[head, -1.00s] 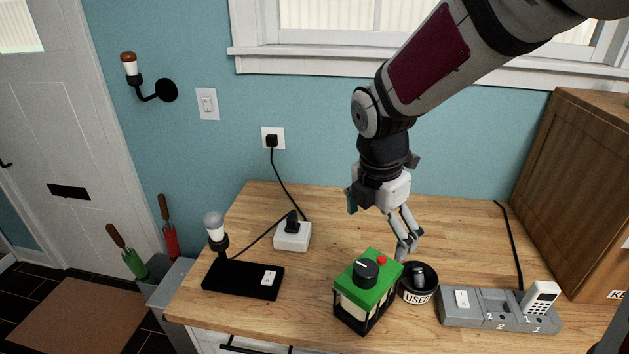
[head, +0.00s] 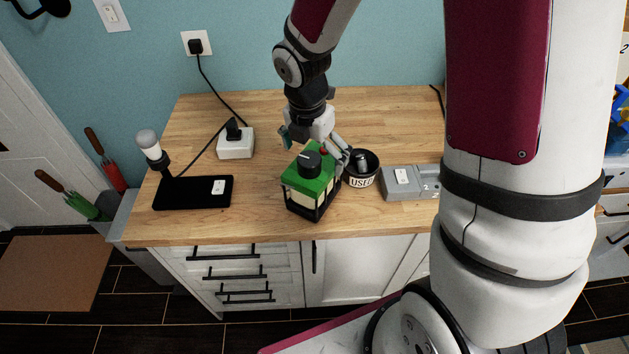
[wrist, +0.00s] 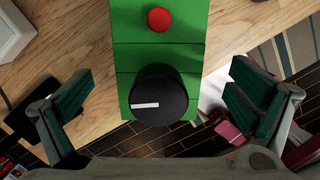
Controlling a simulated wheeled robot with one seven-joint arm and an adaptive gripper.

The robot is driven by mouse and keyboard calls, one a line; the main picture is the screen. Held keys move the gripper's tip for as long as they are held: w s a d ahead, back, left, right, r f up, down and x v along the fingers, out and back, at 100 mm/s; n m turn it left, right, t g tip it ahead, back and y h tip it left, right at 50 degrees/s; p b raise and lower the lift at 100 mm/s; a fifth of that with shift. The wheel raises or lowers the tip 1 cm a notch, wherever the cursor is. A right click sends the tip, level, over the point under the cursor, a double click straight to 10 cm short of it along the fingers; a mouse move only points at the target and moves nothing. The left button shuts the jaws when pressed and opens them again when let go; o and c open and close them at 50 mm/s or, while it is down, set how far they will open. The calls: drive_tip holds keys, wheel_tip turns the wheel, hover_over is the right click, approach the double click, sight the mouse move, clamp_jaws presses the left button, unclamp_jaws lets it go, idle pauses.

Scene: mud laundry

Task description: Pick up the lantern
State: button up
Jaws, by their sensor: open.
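The lantern (head: 311,184) is a boxy thing with a green top, a black knob, a red button, pale sides and a black frame. It stands upright near the front edge of the wooden counter. My gripper (head: 316,148) is above and just behind it, pointing down. In the wrist view the lantern's green top (wrist: 130,58) fills the middle, with the knob near the lower centre. My gripper's two teal-padded fingers (wrist: 162,105) are spread wide, one on each side of the top, with gaps between. The gripper is open and empty.
A round black bowl (head: 372,177) labelled USED stands close to the lantern's right. A black base with a bulb (head: 193,194) and a white plug block (head: 236,150) are left. The counter (head: 254,195) is clear between.

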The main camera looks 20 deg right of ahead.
wheel_tip(320, 180, down, 4)
drive_tip(key=shift+w+d, duration=0.1)
drive_tip(key=shift+w, duration=0.05)
drive_tip(key=c, duration=2)
drive_tip(key=shift+c, duration=0.2)
drive_tip(key=shift+w+r, duration=0.1)
drive_tip(key=shift+r, duration=0.1)
